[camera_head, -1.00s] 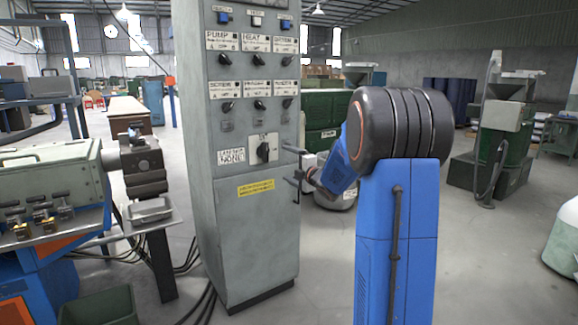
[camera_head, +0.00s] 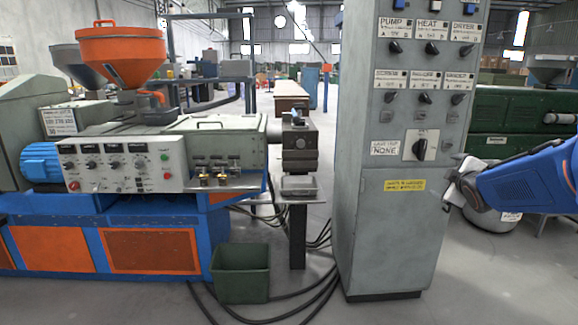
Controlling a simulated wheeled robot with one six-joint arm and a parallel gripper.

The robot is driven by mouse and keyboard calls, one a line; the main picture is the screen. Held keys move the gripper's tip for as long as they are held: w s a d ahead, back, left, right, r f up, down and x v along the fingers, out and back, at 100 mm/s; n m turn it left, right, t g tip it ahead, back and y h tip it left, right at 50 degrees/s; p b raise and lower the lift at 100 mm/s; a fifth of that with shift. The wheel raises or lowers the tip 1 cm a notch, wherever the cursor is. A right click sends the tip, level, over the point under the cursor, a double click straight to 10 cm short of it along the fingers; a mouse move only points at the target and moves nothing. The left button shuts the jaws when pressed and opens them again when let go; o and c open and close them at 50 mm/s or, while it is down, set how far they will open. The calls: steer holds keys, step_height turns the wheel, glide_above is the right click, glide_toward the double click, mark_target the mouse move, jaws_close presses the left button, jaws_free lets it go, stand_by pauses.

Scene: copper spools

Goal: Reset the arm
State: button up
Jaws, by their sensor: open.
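My blue arm reaches in from the right edge, roughly level. My gripper (camera_head: 453,184) is at its left end, small and grey, just right of the control cabinet (camera_head: 388,230). Its fingers are apart and I see nothing held between them. I cannot tell whether it touches the cabinet's side. The shoulder and upper part of my arm are out of view.
An extruder machine with an orange hopper (camera_head: 120,54) and blue base fills the left. Green machinery (camera_head: 505,130) stands behind my arm. The floor at lower right is clear.

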steer(key=s+a+f+m+g+y, duration=0.1)
steer(key=s+a+f+m+g, duration=0.2)
steer(key=s, duration=1)
steer(key=s+a+f+m+g+y, duration=0.1)
steer(key=s+a+f+m+g, duration=0.2)
steer(key=s+a+f, duration=0.4)
steer(key=s+a+f+m+g+y, duration=0.1)
steer(key=s+a+f+m+g, duration=0.2)
steer(key=s+a, duration=0.7)
steer(key=s+f+m, duration=0.1)
steer(key=s+f, duration=0.1)
steer(key=s, duration=0.8)
steer(key=shift+s+m+g, duration=0.3)
steer(key=shift+s+m, duration=0.05)
steer(key=shift+m, duration=0.05)
steer(key=shift+c, duration=0.3)
